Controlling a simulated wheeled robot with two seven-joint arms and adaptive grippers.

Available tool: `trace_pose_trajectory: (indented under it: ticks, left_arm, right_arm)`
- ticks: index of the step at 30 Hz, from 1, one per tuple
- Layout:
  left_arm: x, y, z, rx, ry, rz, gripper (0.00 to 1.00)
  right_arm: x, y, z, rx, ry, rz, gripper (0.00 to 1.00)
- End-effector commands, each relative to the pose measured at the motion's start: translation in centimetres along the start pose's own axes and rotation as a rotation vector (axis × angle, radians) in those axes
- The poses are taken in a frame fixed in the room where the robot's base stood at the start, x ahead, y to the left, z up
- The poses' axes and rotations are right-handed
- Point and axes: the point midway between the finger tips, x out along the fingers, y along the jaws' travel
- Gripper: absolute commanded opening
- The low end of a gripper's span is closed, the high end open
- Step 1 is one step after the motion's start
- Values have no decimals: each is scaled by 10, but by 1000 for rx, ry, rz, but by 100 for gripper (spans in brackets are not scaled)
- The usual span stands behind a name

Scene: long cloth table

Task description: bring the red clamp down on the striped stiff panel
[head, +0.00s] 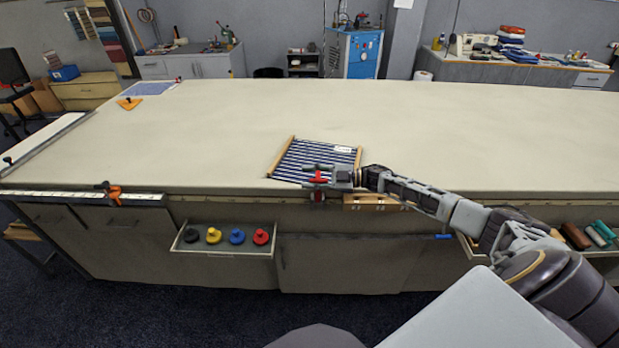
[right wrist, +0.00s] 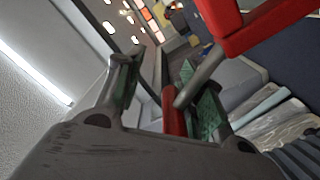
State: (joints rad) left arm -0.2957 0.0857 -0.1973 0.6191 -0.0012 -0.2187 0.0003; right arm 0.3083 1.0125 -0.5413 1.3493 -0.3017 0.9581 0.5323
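The striped stiff panel (head: 312,155), blue and white with wooden side bars and a white label, lies flat at the table's front edge. The red clamp (head: 318,177) sits at that edge by the panel's front; whether its jaw touches the panel cannot be told. In the right wrist view its red frame (right wrist: 255,28), metal rod and red handle (right wrist: 173,111) show. My right gripper (head: 326,174) is at the clamp; in the right wrist view its green-padded fingers (right wrist: 165,95) stand apart around the handle, with a gap on the left finger's side. My left gripper is out of view.
The cloth table (head: 430,125) is mostly clear. An orange clamp (head: 113,194) is on the left front edge. An open drawer (head: 222,253) holds several coloured knobs, and another drawer (head: 590,250) sticks out at right.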

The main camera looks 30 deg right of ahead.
Motion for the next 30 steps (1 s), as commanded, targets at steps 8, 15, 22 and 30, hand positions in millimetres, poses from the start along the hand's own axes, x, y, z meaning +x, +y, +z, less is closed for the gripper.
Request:
trace_pose_trajectory:
  ticks: [8, 15, 22, 30]
  left_arm:
    - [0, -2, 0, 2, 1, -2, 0]
    - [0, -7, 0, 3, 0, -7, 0]
    - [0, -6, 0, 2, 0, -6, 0]
    - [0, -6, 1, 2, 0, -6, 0]
  right_arm:
    - [1, -2, 0, 1, 2, -3, 37]
    - [-5, -2, 0, 2, 2, -3, 37]
    - [-26, -2, 0, 2, 0, -4, 37]
    - [-64, -2, 1, 2, -1, -4, 37]
